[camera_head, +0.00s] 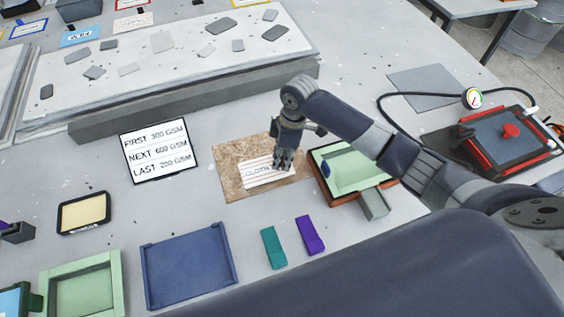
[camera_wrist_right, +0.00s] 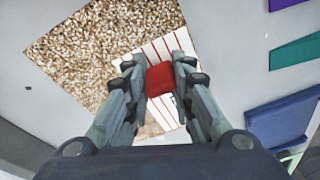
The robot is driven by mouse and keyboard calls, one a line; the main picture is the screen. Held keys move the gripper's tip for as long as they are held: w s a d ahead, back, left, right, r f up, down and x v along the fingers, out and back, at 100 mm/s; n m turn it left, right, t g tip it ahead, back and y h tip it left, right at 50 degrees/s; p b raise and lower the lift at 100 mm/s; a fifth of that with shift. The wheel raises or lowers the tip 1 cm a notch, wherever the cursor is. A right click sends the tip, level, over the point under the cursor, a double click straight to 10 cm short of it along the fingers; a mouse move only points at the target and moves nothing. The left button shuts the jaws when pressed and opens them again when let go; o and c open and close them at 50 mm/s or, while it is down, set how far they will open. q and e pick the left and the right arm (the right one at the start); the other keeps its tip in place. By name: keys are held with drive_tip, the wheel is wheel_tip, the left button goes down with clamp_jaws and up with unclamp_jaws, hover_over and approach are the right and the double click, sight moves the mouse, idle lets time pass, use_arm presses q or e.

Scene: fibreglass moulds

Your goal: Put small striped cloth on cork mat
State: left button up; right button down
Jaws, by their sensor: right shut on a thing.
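The small striped cloth (camera_head: 266,178) is a white piece with thin red stripes and the word CLOTH. It appears flat over the brown cork mat (camera_head: 228,184), within its outline in the head view. It also shows over the speckled mat (camera_wrist_right: 105,55) in the wrist view. My right gripper (camera_head: 284,168) points down over the cloth's right part. In the wrist view its fingers (camera_wrist_right: 159,80) are shut on a red block-like tab (camera_wrist_right: 160,79) on the striped cloth (camera_wrist_right: 157,50). I cannot tell whether the cloth presses on the mat.
A green tray in a brown frame (camera_head: 340,165) stands right of the mat under my arm. A sign (camera_head: 156,151) stands left. Teal (camera_head: 273,247) and purple (camera_head: 309,235) blocks and a blue tray (camera_head: 188,268) lie in front. Bare table surrounds the mat's left side.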

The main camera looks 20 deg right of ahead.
wheel_tip(320, 180, down, 3)
drive_tip(key=shift+s+a+r+p, duration=0.1)
drive_tip(key=shift+s+r+p, duration=0.05)
drive_tip(key=shift+p, duration=0.2)
drive_tip(key=shift+f, duration=0.3)
drive_tip(key=shift+f, duration=0.15)
drive_tip(key=c, duration=1.4)
unclamp_jaws()
drive_tip(key=shift+o, duration=0.2)
drive_tip(key=shift+r, duration=0.2)
wheel_tip(320, 180, up, 12)
drive_tip(key=d+b, duration=0.1)
drive_tip(key=d, duration=0.1)
drive_tip(key=shift+b, duration=0.4)
